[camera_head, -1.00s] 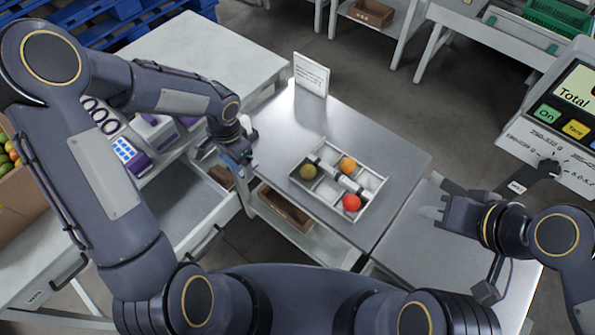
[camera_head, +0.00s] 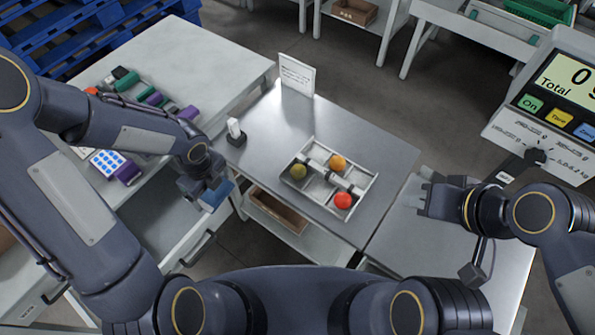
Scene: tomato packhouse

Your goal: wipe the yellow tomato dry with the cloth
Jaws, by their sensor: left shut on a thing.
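A divided tray (camera_head: 318,203) on the steel table holds three tomatoes in separate compartments. One is olive-yellow (camera_head: 297,171) at the left, one is orange (camera_head: 338,163) at the back, and one is red (camera_head: 343,201) at the front right. My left gripper (camera_head: 212,198) is shut on a blue cloth-like piece (camera_head: 217,194), mostly hidden by the fingers. It is left of the tray, over the gap by the open drawer, apart from the tomatoes. My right gripper (camera_head: 422,201) appears open and empty, right of the tray over the right table.
A small white item on a dark base (camera_head: 235,132) stands at the steel table's left edge. A white sign (camera_head: 297,76) stands at the back. A scale display (camera_head: 560,85) is at the right. Several coloured items (camera_head: 150,97) lie on the left table.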

